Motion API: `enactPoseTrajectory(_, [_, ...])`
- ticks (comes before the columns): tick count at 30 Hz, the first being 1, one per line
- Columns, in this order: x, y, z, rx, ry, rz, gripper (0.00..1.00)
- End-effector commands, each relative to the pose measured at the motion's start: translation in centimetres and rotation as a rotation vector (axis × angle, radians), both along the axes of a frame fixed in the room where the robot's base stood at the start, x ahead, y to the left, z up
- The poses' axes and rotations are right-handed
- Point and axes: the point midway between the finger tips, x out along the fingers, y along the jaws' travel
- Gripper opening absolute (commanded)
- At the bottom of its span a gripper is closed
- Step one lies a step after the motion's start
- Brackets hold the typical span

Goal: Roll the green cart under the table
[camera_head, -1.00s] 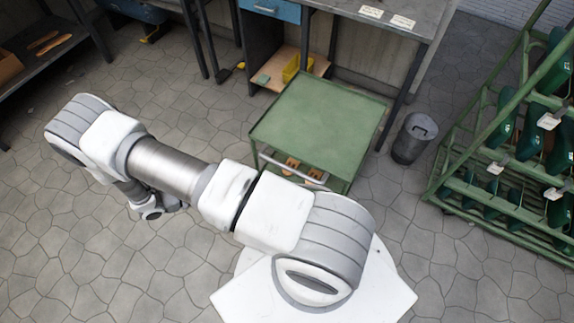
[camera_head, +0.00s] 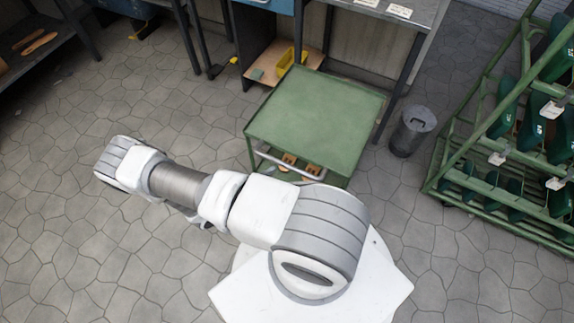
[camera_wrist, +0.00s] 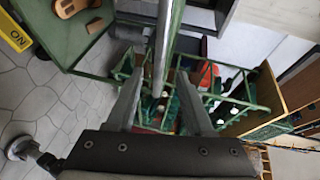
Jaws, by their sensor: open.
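The green cart (camera_head: 320,115) stands upright in front of the grey table (camera_head: 425,12) in the head view, with a silver handle bar (camera_head: 290,163) along its near side. Wooden pieces lie on its lower shelf, partly hidden. In the wrist view, my gripper (camera_wrist: 160,95) is open, its two fingers pointing forward. A silver bar (camera_wrist: 164,45), apparently the cart's handle, runs into the space between the fingers; I cannot tell whether it touches them. A green shelf with wooden pieces (camera_wrist: 72,8) shows at the upper left. In the head view my gripper is mostly hidden behind my arm.
A grey bin (camera_head: 412,130) stands right of the cart, near a table leg. A green rack (camera_head: 470,170) with green shoe forms fills the right side. A yellow tray (camera_head: 290,62) sits on a low wooden shelf behind the cart.

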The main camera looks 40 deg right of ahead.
Motion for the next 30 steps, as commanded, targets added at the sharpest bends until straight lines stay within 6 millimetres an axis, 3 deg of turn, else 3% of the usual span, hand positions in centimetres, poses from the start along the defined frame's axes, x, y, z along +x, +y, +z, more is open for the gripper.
enactPoseTrajectory(6, [-0.1,-4.6,-0.9,-0.002,0.0,-0.003,0.52])
enactPoseTrajectory(12, [-0.1,-7.3,-1.4,-0.001,-0.001,-0.001,0.52])
enactPoseTrajectory(25, [0.0,-8.2,-1.5,0.0,-0.002,0.0,0.52])
enactPoseTrajectory(30, [0.0,-8.2,-1.5,0.0,-0.002,0.0,0.21])
